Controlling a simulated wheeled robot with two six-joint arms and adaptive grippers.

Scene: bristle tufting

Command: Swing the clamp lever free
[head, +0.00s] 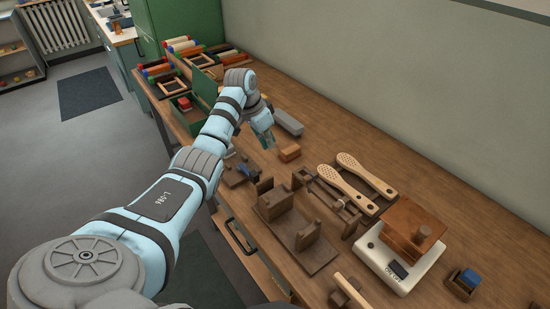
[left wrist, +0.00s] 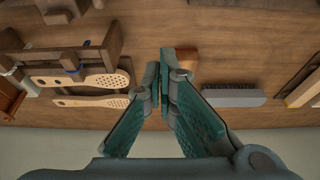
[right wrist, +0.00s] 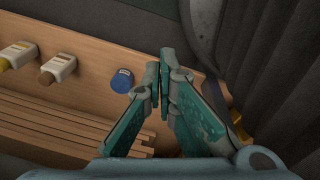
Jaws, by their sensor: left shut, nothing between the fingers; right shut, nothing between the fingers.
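My left gripper (head: 270,143) is shut and empty above the bench, beside a small orange-brown block (head: 290,153). In the left wrist view its closed fingertips (left wrist: 165,58) are close to that block (left wrist: 187,58); I cannot tell if they touch. A dark wooden fixture (head: 312,258) with upright blocks stands nearer on the bench. A wooden holder (head: 325,190) with two perforated brush bodies (head: 345,187) (head: 366,175) lies beside it. I cannot tell which part is the clamp lever. My right gripper (right wrist: 164,60) is shut and empty, and shows only in the right wrist view.
A grey bristle block (head: 288,122) lies past the left gripper. A white device (head: 398,272) carrying a brown wooden piece stands at the right. Trays of coloured rolls (head: 185,65) fill the far end. The right wrist view shows bottles (right wrist: 58,68) and a blue cylinder (right wrist: 122,80).

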